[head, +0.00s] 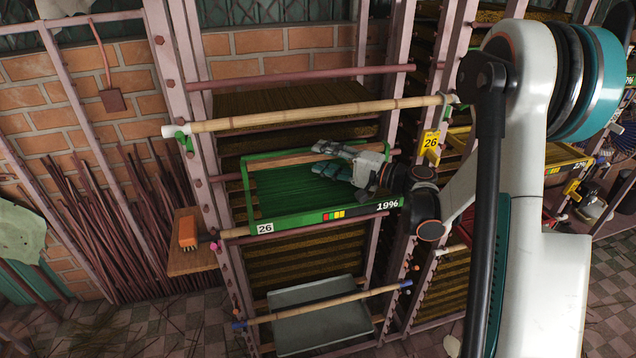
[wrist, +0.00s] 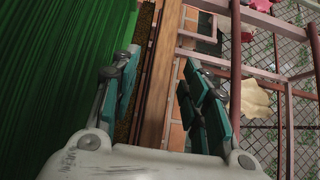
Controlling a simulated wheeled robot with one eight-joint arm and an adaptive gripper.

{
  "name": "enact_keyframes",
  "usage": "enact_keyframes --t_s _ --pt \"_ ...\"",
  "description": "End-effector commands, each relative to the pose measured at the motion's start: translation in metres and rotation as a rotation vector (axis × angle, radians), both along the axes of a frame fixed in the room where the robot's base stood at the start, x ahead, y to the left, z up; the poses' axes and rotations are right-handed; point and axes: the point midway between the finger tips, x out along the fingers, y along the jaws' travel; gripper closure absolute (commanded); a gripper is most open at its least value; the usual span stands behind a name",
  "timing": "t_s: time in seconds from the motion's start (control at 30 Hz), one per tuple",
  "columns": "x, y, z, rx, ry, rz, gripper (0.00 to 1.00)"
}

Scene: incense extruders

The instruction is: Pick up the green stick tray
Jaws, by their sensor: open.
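The green stick tray (head: 290,222) rests in the pink metal rack in the head view, with a "26" label, a colour bar and "19%" on its front edge. Its inside is dark green and lined with fine sticks; they fill the left of the wrist view (wrist: 55,70). My gripper (head: 322,158) is above the tray's back right part in the head view. In the wrist view my gripper (wrist: 160,85) is open, with the tray's wooden back rail (wrist: 163,70) running between the fingers. I cannot tell whether the fingers touch the rail.
A lower bamboo pole (head: 320,304) crosses a grey tray (head: 322,330) below. Pink rack posts (head: 190,90) stand close by. A wooden shelf (head: 192,258) with an orange block (head: 187,232) is at the left.

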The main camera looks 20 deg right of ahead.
Motion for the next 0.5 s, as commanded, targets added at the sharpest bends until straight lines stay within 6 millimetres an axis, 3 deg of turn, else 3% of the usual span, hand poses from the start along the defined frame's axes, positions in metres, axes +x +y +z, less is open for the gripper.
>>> enact_keyframes --t_s 0.13,0.37,0.5 --pt "0.0131 0.0151 -0.0016 0.0 0.0 0.002 0.58" --pt "0.0152 0.0164 -0.0001 0.0 0.0 0.0 0.58" --pt "0.0152 0.0164 -0.0001 0.0 0.0 0.0 0.86"
